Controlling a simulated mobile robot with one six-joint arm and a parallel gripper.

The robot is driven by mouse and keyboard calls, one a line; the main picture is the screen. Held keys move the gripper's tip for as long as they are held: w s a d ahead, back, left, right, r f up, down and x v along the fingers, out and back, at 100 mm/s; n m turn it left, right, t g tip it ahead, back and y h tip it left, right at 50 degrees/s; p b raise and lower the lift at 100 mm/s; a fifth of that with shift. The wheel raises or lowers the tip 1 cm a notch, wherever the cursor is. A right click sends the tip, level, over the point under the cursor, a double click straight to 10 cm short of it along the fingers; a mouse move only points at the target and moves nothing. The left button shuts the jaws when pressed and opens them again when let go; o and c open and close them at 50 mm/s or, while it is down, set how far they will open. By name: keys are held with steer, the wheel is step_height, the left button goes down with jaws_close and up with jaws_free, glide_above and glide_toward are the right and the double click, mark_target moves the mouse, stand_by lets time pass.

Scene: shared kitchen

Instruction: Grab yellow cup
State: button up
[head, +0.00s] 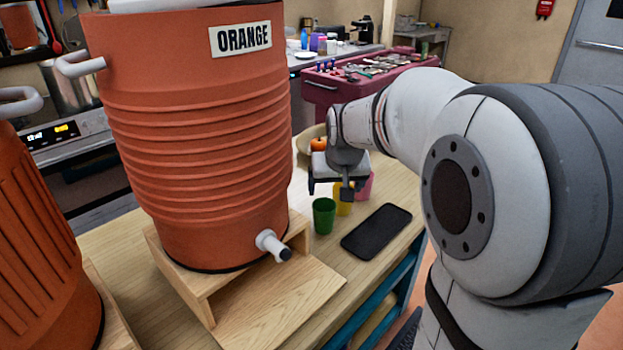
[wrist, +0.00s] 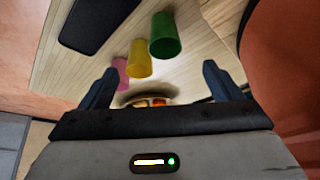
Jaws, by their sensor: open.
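The yellow cup (head: 343,204) stands on the wooden table between a green cup (head: 324,216) and a pink cup (head: 366,187). In the head view my gripper (head: 334,191) is above the cups and hides part of the yellow one. The wrist view shows the yellow cup (wrist: 139,59) in the middle, beyond and between the fingertips of my open gripper (wrist: 157,72). The green cup (wrist: 165,35) and the pink cup (wrist: 119,74) show on either side of it. Nothing is between the fingers.
A dark flat slab (head: 376,230) lies on the table (head: 330,262) right of the cups. A large orange dispenser (head: 195,130) labelled ORANGE stands on a wooden stand (head: 275,305) to the left. A bowl (head: 303,140) with orange fruit (head: 319,144) is behind my gripper.

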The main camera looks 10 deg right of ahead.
steer(key=shift+m+t+h, duration=0.4)
steer(key=shift+t, duration=0.1)
steer(key=w+d+f+b, duration=0.1)
steer(key=w+d+f, duration=0.1)
steer(key=w+f, duration=0.1)
steer(key=w+d+f+b, duration=0.1)
steer(key=w+d+f, duration=0.1)
steer(key=w, duration=0.4)
steer(key=w+d+f+b, duration=0.1)
steer(key=w+d+f, duration=0.2)
steer(key=w+f, duration=0.1)
steer(key=shift+w, duration=0.35)
steer(key=p+x, duration=0.1)
steer(key=x, duration=0.6)
steer(key=shift+w+d+f, duration=0.1)
steer(key=shift+d+f, duration=0.05)
steer(key=shift+c, duration=0.4)
steer(key=c, duration=1)
steer(key=shift+o, duration=0.2)
